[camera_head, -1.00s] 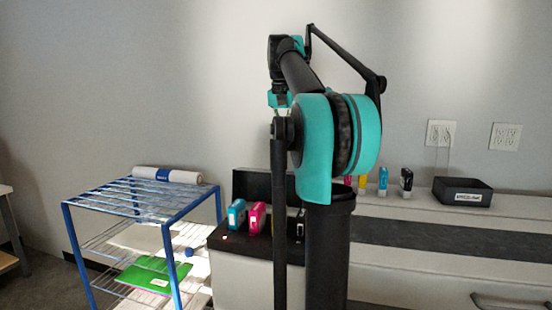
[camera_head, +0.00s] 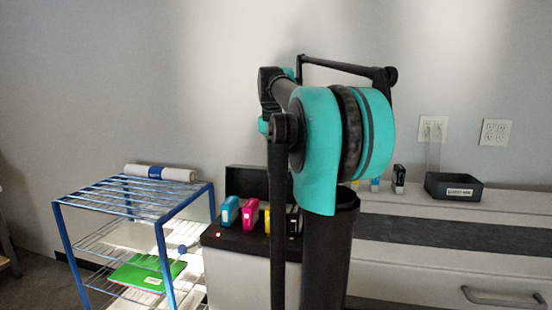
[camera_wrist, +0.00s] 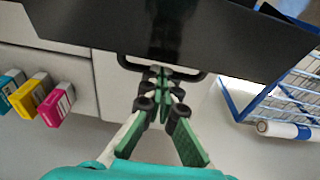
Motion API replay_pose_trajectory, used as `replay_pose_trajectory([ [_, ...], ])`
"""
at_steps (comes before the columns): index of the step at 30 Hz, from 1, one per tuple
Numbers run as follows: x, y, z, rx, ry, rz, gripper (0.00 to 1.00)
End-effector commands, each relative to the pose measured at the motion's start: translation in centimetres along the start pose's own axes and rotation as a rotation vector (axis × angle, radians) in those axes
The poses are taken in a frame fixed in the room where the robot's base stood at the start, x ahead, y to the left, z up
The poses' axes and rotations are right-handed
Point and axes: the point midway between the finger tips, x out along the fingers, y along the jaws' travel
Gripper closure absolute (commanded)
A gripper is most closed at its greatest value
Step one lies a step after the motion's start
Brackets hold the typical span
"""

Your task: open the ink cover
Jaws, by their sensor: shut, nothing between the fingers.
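The ink cover (camera_head: 244,178) is a black panel standing upright at the back of the printer top in the head view, so the ink bay in front of it is exposed. In the wrist view a large black panel (camera_wrist: 235,35), which looks like this cover, fills the top, with a dark handle-like loop (camera_wrist: 198,78) below its edge. My gripper (camera_wrist: 165,72) is shut and empty, its tips at the loop; contact cannot be told. Cyan (camera_head: 230,210), magenta (camera_head: 250,215) and black (camera_head: 293,222) cartridges stand in the bay; my arm hides part of it.
A blue wire rack (camera_head: 135,197) with a white roll (camera_head: 160,173) stands left of the printer. On the counter at right are spare cartridges (camera_head: 399,178) and a black tray (camera_head: 455,188). The wall is close behind the printer.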

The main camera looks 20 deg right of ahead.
Motion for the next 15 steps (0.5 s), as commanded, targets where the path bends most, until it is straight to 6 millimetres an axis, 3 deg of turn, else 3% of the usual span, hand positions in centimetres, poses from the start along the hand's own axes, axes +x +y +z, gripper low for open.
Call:
replay_pose_trajectory([
  [15,-0.42,-0.02,0.65,0.0,0.024,0.0,1.0],
])
